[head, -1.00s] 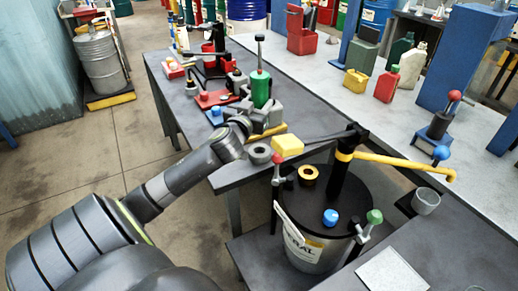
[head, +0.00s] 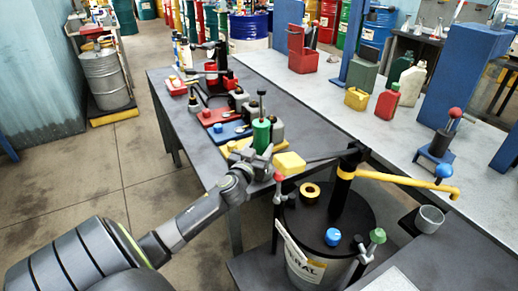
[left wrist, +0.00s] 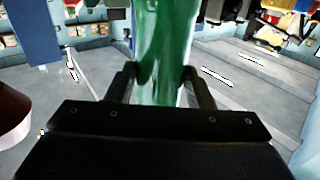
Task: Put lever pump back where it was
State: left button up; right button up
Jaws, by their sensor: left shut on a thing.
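A green pump (head: 262,136) with an upright dark rod and knob is in my left gripper (head: 256,160), over the near end of the dark table. In the left wrist view its green, shiny body (left wrist: 163,45) stands between the two fingers (left wrist: 160,85), which are shut on it. The gripper hides its foot, so I cannot tell whether it touches anything below. Several coloured bases lie behind and left of it: a yellow one (head: 229,147), a blue one (head: 227,134) and a red one (head: 213,117). My right gripper is out of view.
A yellow block (head: 289,162) stands close to the right of the gripper. The table's left front edge is clear.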

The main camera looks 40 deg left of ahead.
pick_arm(q)
jog(key=shift+f+b, duration=0.3)
jog(key=shift+b, duration=0.1)
jog(key=o, duration=1.1)
jog(key=shift+f, duration=0.15)
jog(key=shift+c, duration=0.2)
jog(key=o, duration=0.4)
jog(key=shift+o, duration=0.2)
jog(key=shift+r, duration=0.2)
